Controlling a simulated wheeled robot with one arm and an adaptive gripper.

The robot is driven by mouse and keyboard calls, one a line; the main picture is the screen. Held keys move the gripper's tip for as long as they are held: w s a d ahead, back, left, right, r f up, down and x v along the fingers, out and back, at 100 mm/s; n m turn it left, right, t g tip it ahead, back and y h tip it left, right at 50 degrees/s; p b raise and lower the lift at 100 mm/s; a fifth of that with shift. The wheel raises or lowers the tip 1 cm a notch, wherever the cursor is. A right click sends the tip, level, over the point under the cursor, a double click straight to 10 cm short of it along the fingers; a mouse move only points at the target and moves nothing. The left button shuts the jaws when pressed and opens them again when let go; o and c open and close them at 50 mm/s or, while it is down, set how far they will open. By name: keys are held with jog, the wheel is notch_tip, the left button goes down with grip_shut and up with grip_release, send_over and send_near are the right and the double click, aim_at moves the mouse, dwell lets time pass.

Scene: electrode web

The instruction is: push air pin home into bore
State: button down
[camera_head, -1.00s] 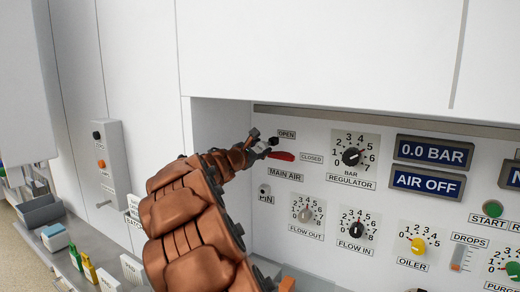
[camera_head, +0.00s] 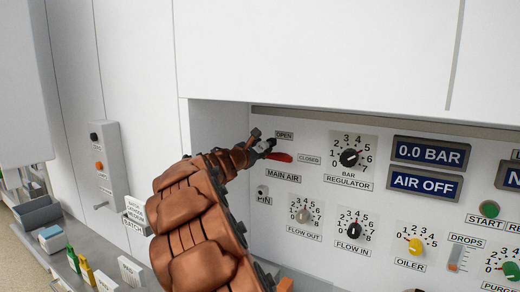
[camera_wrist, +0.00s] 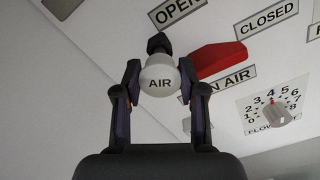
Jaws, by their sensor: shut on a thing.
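My gripper (camera_head: 262,141) is at the MAIN AIR valve on the panel, just left of the red handle (camera_head: 280,157). In the wrist view its two fingers (camera_wrist: 160,85) are shut on the air pin (camera_wrist: 160,78), gripping the sides of its round white head marked AIR. A black block (camera_wrist: 158,43) shows just beyond the head. The pin's shaft and the bore are hidden, so I cannot tell how deep the pin sits. The red handle also shows in the wrist view (camera_wrist: 216,60), pointing toward the CLOSED label (camera_wrist: 266,19).
A small fitting (camera_head: 262,190) sits above the PIN label, below the valve. The regulator knob (camera_head: 349,157) and flow out knob (camera_head: 303,216) are to the right. The recess side wall is left of my gripper, and an upper cabinet overhangs the panel.

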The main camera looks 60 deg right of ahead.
jog(key=shift+d, duration=1)
jog(key=c, duration=0.6)
grip_release()
jog(key=a, duration=1.2)
jog(key=shift+s, duration=0.2)
